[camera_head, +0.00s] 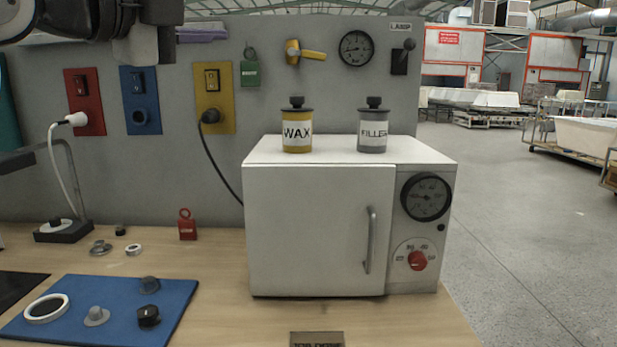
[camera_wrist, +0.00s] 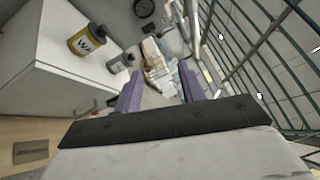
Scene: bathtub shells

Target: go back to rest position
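My gripper (camera_wrist: 160,82) shows in the wrist view with its two purple fingers apart and nothing between them. In the head view my dark arm hangs across the top left corner, and a purple finger (camera_head: 203,34) sticks out to the right in front of the grey back panel. The gripper is above the bench and up left of the white oven (camera_head: 318,230). Nothing touches the fingers in either view. The rest of the arm is out of frame.
A yellow WAX can (camera_head: 297,132) and a grey FILLER can (camera_head: 372,132) stand on the oven; the WAX can also shows in the wrist view (camera_wrist: 88,42). A lamp (camera_head: 62,228) stands at left. A blue mat (camera_head: 110,290) holds several small parts.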

